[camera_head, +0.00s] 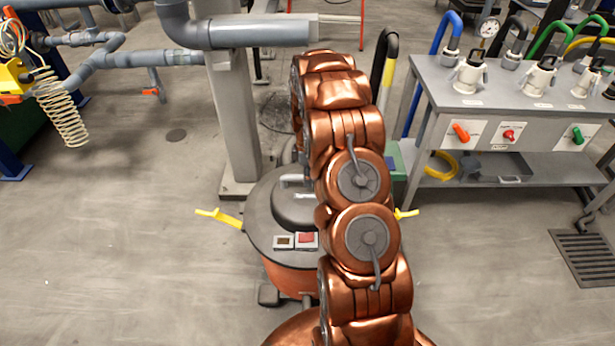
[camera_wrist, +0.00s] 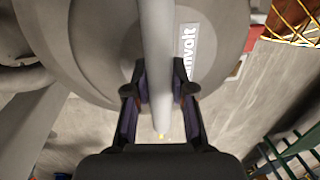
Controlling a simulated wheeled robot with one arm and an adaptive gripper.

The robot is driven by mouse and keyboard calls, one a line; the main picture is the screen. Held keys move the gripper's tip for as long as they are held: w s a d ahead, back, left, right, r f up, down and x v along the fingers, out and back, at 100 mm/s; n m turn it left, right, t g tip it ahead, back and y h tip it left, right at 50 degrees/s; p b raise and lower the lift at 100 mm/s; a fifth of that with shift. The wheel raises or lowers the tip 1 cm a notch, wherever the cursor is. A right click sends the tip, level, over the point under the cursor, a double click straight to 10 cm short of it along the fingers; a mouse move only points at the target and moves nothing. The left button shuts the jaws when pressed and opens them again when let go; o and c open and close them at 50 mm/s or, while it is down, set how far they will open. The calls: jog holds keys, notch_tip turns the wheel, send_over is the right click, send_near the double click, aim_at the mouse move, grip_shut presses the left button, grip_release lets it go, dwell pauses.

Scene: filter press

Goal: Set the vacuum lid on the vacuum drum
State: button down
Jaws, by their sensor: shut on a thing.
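The vacuum lid (camera_head: 262,218) is dark grey and round, with a raised middle, a light handle bar and a red switch on its front edge. It is over the orange vacuum drum (camera_head: 285,278), about level and lined up with it; I cannot tell whether it rests on the rim or hovers just above. Yellow latches (camera_head: 228,219) stick out on both sides. In the wrist view my gripper (camera_wrist: 160,78) is shut on the lid's pale handle, with the grey lid (camera_wrist: 95,50) and its white label beyond. My arm hides the gripper and the drum's right side in the head view.
A grey post (camera_head: 233,110) stands close behind the drum, with thick grey pipes (camera_head: 260,32) above. A metal bench (camera_head: 500,100) with hose couplings and coloured handles stands at the right. A floor grate (camera_head: 587,258) lies at the right edge. The floor at left is clear.

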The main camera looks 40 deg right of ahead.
jog(key=c, duration=0.9)
grip_release()
notch_tip(320, 180, up, 12)
jog(key=w, duration=0.1)
jog(key=shift+w+d, duration=0.25)
jog(key=shift+d, duration=0.1)
